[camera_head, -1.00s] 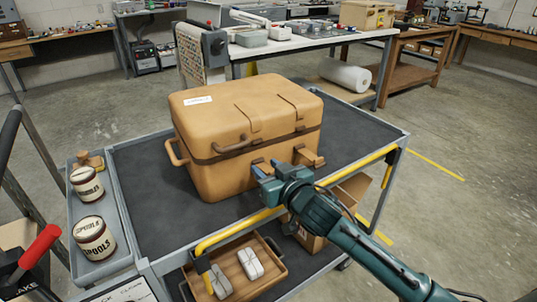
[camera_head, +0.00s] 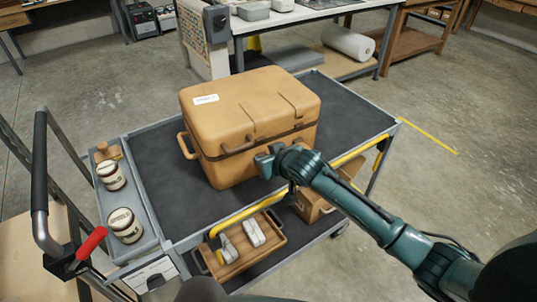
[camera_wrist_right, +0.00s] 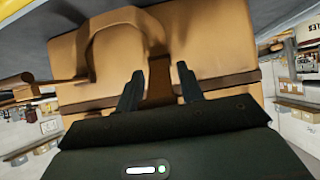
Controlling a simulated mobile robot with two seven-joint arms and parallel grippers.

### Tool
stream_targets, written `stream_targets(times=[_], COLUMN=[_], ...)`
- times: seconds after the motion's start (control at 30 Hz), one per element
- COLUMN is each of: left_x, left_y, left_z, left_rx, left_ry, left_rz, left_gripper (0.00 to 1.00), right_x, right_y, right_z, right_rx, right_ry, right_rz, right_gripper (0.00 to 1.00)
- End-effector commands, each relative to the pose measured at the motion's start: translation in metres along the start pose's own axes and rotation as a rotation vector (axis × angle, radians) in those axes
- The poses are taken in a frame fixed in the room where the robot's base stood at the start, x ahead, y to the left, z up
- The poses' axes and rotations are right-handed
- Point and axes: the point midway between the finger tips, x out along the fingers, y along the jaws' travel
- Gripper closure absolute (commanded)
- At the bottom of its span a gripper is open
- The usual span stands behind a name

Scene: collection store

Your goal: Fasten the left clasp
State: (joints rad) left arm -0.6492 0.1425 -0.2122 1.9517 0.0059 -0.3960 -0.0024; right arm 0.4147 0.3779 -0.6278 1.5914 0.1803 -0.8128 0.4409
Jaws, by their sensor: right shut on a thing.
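A tan case (camera_head: 245,105) with a closed lid and a dark seam band stands on the cart. A brown handle (camera_head: 238,147) is on its front face, and it shows as an arch in the wrist view (camera_wrist_right: 92,50). The clasp is hidden behind the gripper in the head view. My left gripper is not in view.
The case stands on the dark cart top (camera_head: 160,180), bare around it. A yellow rail (camera_head: 240,215) runs along the near edge. Two labelled tins (camera_head: 125,225) stand in the left side tray. A wooden tray (camera_head: 270,252) is on the lower shelf.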

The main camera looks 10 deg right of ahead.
Motion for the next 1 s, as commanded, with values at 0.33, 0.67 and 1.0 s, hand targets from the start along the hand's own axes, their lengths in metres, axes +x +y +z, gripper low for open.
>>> stream_targets(times=[0.33,0.67,1.0], left_x=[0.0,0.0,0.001], left_y=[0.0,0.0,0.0], left_z=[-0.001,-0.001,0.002], left_rx=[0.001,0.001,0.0], left_ry=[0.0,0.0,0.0], left_rz=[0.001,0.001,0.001], left_gripper=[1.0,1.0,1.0], right_x=[0.0,0.0,-0.016], right_y=[0.0,0.0,0.0], right_z=[-0.001,-0.001,0.0], right_rx=[-0.001,-0.001,0.0], right_ry=[-0.011,-0.01,-0.01], right_rz=[0.001,0.001,-0.001], right_gripper=[1.0,0.55,0.55])
